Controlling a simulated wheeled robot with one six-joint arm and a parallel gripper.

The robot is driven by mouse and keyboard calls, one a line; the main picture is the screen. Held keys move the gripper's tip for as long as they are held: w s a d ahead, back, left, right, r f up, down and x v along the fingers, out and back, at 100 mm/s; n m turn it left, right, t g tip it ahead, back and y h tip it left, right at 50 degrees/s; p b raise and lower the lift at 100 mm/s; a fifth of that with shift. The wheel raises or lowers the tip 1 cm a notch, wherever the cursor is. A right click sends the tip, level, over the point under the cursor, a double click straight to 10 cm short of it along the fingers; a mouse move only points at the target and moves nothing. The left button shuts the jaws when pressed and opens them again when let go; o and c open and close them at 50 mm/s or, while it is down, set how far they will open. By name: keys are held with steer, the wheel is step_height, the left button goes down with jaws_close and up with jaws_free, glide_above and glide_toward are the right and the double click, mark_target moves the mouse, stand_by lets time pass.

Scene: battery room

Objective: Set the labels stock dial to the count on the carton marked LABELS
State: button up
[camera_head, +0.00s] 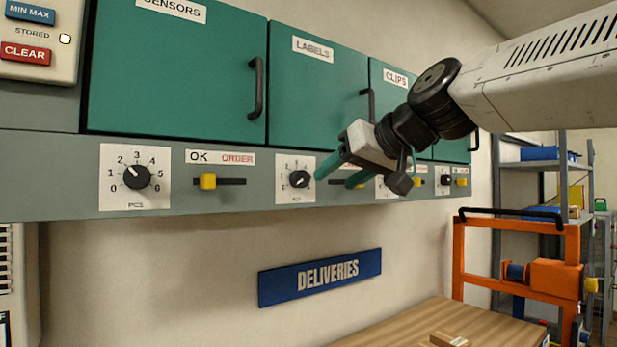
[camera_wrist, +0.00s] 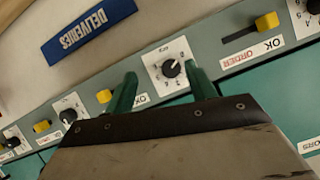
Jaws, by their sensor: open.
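The labels stock dial (camera_head: 299,179) is a black knob on a white scale plate under the green LABELS door (camera_head: 318,82). Its pointer looks turned toward the low end, but I cannot read the number surely. My gripper (camera_head: 340,173) is open and empty, its green fingers just right of the dial in the head view. In the wrist view, upside down, the dial (camera_wrist: 171,68) shows between the fingertips (camera_wrist: 161,72), nearer the right finger. No contact can be made out. A small brown carton (camera_head: 450,340) lies on the wooden table, cut off below; its marking is unreadable.
The sensors dial (camera_head: 137,177) and a yellow OK/ORDER slider (camera_head: 208,181) sit left of the labels dial. A CLIPS door (camera_head: 396,78) and more controls are at right. Below hang a DELIVERIES sign (camera_head: 320,277) and the table (camera_head: 400,330). An orange frame (camera_head: 520,270) stands right.

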mark_target(303, 178)
steer(key=shift+t+y, duration=0.3)
steer(key=w+a, duration=0.6)
steer(key=w, duration=0.1)
steer(key=shift+s, duration=0.1)
steer(key=c, duration=1)
